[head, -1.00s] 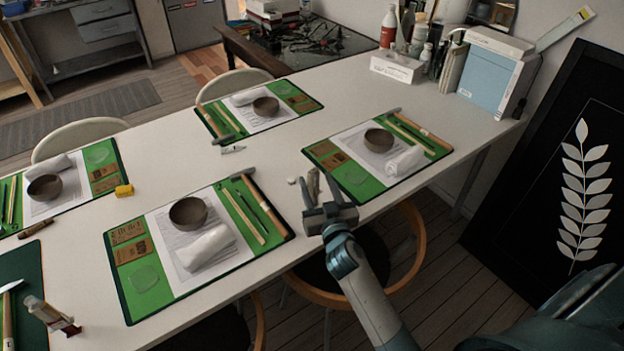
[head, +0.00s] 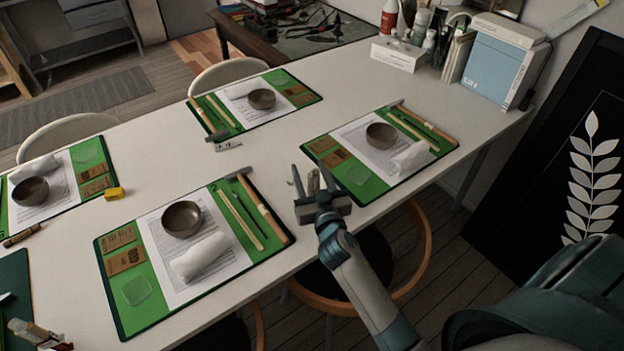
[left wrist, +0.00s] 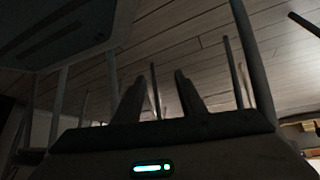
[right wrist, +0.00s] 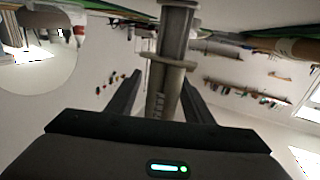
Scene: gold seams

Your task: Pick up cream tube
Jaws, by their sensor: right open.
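A slim grey-beige tube (head: 313,181) is at the near table edge, just beyond my right gripper (head: 322,197). In the right wrist view the tube (right wrist: 171,75), with a collar around it and print on its side, runs down between the two fingers (right wrist: 160,95). The fingers stand apart with gaps on both sides of it, so they do not grip it. Its lower end is hidden behind the gripper body. My left gripper (left wrist: 160,98) shows only in its wrist view, with fingers apart and nothing between them, facing the floor.
Green mats (head: 118,315) with bowls and rolled white cloths lie on the white table (head: 300,125). A small white tube (head: 229,146) lies near the far mat. Another tube (head: 32,332) is at the bottom left. A stool (head: 412,270) stands below the right arm.

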